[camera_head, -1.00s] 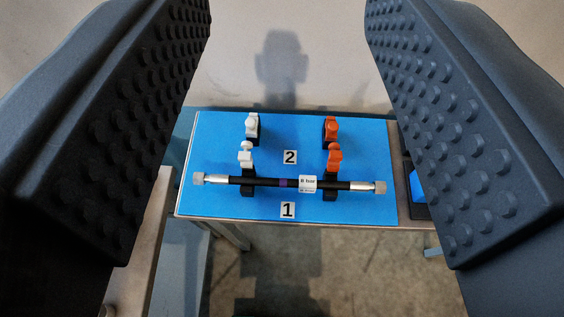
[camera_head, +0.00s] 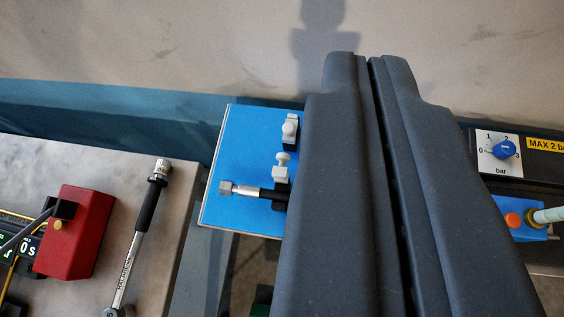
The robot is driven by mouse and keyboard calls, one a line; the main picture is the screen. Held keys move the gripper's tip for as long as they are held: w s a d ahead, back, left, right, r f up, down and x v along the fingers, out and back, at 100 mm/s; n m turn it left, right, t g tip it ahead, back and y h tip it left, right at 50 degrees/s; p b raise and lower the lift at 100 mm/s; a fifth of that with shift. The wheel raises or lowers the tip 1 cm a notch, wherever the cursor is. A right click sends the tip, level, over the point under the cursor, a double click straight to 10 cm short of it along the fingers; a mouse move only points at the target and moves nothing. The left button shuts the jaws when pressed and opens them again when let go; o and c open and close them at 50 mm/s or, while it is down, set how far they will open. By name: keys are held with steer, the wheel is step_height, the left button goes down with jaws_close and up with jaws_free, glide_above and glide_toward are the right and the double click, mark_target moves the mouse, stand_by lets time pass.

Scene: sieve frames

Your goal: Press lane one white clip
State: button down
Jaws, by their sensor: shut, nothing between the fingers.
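The blue board (camera_head: 235,150) shows its left part left of my gripper. The lane one white clip (camera_head: 281,168) stands on it, tilted up, just behind the black hose (camera_head: 272,194). The hose's metal end fitting (camera_head: 240,189) points left. The lane two white clip (camera_head: 290,130) stands farther back. My gripper (camera_head: 364,60) is shut and empty, its two fingers side by side with a thin gap line. It covers the board's right part, the orange clips, the lane labels and the rest of the hose.
On the left, a marbled table (camera_head: 60,160) holds a red box (camera_head: 75,232) and a long wrench (camera_head: 140,225). On the right are a bar panel with a blue knob (camera_head: 503,150) and a blue unit with an orange button (camera_head: 513,220). A pale wall (camera_head: 200,50) is behind.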

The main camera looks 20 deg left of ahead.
steer(key=w+a+f+g+p, duration=0.3)
steer(key=w+f+g, duration=0.1)
steer(key=w+f, duration=0.6)
steer(key=g+p, duration=0.3)
steer(key=g, duration=0.1)
glide_toward(289, 124)
steer(key=v, duration=0.3)
steer(key=shift+s+r, duration=0.15)
steer(key=shift+r, duration=0.1)
steer(key=x, duration=1)
steer(key=shift+f, duration=0.1)
steer(key=shift+s+a+b, duration=0.1)
steer(key=shift+s+b, duration=0.2)
steer(key=shift+s, duration=1.65)
